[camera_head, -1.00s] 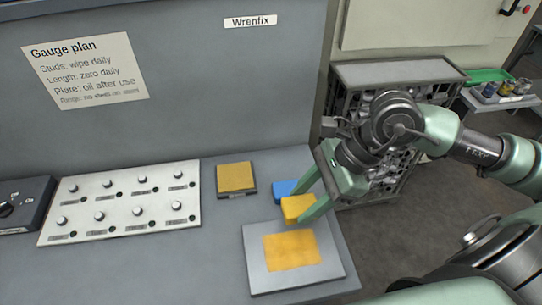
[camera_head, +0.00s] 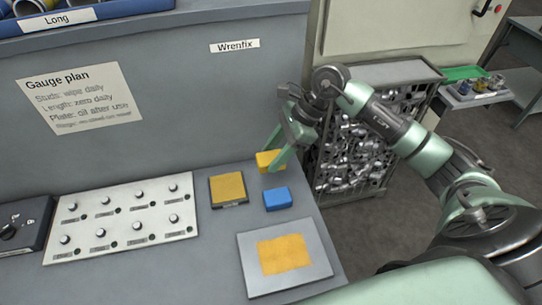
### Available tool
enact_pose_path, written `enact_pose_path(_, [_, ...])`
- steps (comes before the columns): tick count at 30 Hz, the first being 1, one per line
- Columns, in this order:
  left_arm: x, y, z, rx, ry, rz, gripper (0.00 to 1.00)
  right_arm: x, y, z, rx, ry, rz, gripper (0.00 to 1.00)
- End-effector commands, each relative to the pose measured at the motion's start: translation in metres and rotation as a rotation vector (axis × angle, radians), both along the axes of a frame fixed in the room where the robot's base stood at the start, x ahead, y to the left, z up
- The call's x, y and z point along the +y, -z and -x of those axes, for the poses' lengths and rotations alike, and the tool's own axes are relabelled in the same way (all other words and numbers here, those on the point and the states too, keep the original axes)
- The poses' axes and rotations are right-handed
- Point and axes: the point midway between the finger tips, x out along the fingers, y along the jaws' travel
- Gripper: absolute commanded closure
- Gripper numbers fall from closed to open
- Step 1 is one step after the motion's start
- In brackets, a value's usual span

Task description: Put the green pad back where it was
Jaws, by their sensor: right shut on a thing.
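My right gripper (camera_head: 272,161) is shut on a yellow block (camera_head: 268,157) at the back right of the grey bench (camera_head: 205,245). I cannot tell whether the block touches the bench. A blue block (camera_head: 277,199) lies just in front of it, apart from the gripper. A flat, dark-edged square pad with an ochre top (camera_head: 228,188) lies to the left. Nearer, a light grey plate (camera_head: 252,268) has a yellow-orange square (camera_head: 283,254) on its top. I see no green pad on the bench. My left gripper is not in view.
A white panel with several knobs (camera_head: 125,217) and a dark switch box (camera_head: 22,225) take up the bench's left. The upright grey panel (camera_head: 180,110) rises behind. A rack full of metal parts (camera_head: 355,150) stands beyond the bench's right edge. A green tray (camera_head: 463,74) is farther right.

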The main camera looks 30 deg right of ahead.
Motion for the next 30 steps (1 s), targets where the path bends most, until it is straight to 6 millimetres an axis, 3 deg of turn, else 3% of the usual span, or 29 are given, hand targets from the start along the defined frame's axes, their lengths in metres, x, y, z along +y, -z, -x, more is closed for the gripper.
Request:
enact_pose_path(4, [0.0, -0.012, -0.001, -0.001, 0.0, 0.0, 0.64, -0.006, -0.004, -0.028, -0.001, 0.002, -0.004, 0.88])
enact_pose_path(19, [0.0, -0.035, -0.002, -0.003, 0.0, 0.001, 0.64, -0.006, 0.062, -0.025, 0.004, 0.002, -0.003, 0.88])
enact_pose_path(22, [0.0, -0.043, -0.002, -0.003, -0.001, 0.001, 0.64, -0.007, 0.066, -0.029, 0.001, 0.003, -0.002, 0.88])
enact_pose_path(30, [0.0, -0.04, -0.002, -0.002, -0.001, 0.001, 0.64, -0.008, 0.071, -0.03, -0.001, 0.001, 0.001, 0.88])
